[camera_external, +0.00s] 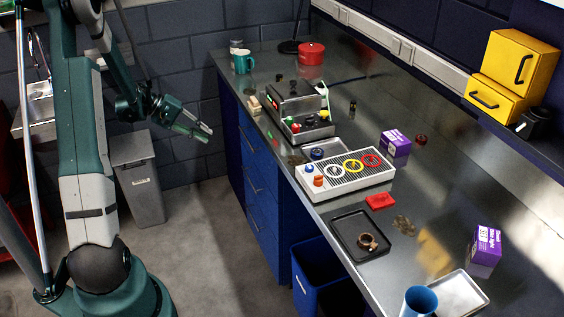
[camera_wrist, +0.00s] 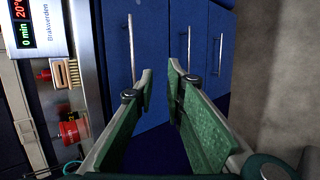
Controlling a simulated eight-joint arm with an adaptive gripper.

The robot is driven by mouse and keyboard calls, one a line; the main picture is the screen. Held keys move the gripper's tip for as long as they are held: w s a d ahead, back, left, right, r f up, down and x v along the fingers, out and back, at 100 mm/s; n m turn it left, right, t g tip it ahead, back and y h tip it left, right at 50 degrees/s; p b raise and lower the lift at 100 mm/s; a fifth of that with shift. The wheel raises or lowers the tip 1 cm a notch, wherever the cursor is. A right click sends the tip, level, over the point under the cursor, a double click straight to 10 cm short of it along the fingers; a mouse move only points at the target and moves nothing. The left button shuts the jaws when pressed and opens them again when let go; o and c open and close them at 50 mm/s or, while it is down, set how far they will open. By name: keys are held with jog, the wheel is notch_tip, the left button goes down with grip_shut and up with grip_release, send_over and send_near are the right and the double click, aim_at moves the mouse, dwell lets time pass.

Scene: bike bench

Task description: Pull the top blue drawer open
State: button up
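The blue drawers are stacked in the cabinet under the metal bench. The top blue drawer (camera_external: 262,146) has a thin bar handle and looks shut. In the wrist view, which is turned sideways, the top drawer's handle (camera_wrist: 131,48) is the one nearest the bench, up and left of my fingertips. A lower drawer's handle (camera_wrist: 188,50) is up and right of them. My gripper (camera_external: 203,133) is open and empty in front of the cabinet, apart from the handles. Its two green fingers (camera_wrist: 160,72) show a gap with blue front behind it.
The bench's metal edge (camera_wrist: 88,60) runs beside the drawers. A wooden brush (camera_wrist: 66,74) and a red pot (camera_wrist: 72,131) are near it. A grey bin (camera_external: 140,185) stands left of the drawers and a blue bin (camera_external: 318,275) to the right. The floor before the drawers is clear.

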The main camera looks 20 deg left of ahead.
aim_at(246, 138)
jog(key=w+d+f+m+t+h+b, duration=0.1)
jog(key=w+d+f+h+b, duration=0.2)
jog(key=w+d+f+h, duration=0.1)
jog(key=w+d+h, duration=0.1)
jog(key=w+d, duration=0.1)
jog(key=shift+w+d+m+h, duration=0.15)
jog(key=shift+d+m+h, duration=0.25)
jog(key=shift+b+x, duration=0.9)
jog(key=shift+x, duration=3)
grip_shut()
